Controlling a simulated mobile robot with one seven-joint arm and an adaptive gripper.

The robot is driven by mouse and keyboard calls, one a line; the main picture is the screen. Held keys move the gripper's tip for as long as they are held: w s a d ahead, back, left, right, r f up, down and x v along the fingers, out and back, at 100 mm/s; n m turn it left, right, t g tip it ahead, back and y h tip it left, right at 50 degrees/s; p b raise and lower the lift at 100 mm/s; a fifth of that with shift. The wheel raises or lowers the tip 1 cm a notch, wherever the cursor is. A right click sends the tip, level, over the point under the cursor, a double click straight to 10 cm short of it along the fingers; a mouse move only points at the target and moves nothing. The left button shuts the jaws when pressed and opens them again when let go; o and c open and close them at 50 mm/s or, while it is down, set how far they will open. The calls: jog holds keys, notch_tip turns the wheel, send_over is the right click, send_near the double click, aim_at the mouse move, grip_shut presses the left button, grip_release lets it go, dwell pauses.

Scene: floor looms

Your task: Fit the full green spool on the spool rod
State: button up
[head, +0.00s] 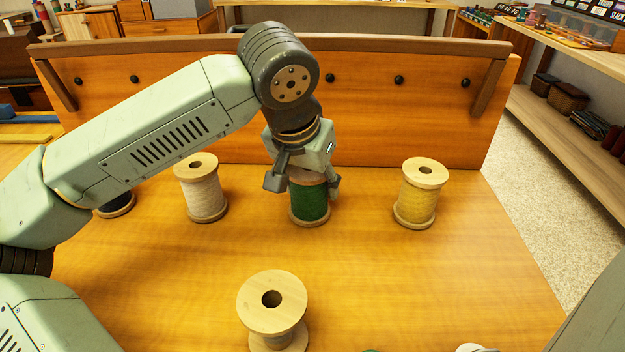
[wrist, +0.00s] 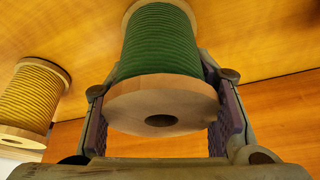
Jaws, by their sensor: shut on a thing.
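The full green spool (head: 309,205) stands upright on the wooden bench, in the back row between the white and yellow spools. My gripper (head: 305,189) reaches down over it from above, with a finger on each side of its upper part. In the wrist view, the green spool (wrist: 162,45) shows its wooden end with the centre hole between the two finger pads. My gripper (wrist: 164,100) is shut on it. Its base looks to be on or very near the bench top. I cannot make out the spool rod for certain.
A white spool (head: 201,190) stands left and a yellow spool (head: 420,195) right. An almost bare spool (head: 272,305) stands in front. A dark spool (head: 117,204) is partly behind my arm. The upright back board (head: 430,115) has several dark round pegs (head: 399,80).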

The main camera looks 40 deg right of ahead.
jog(key=o, duration=1.5)
jog(key=shift+c, duration=0.2)
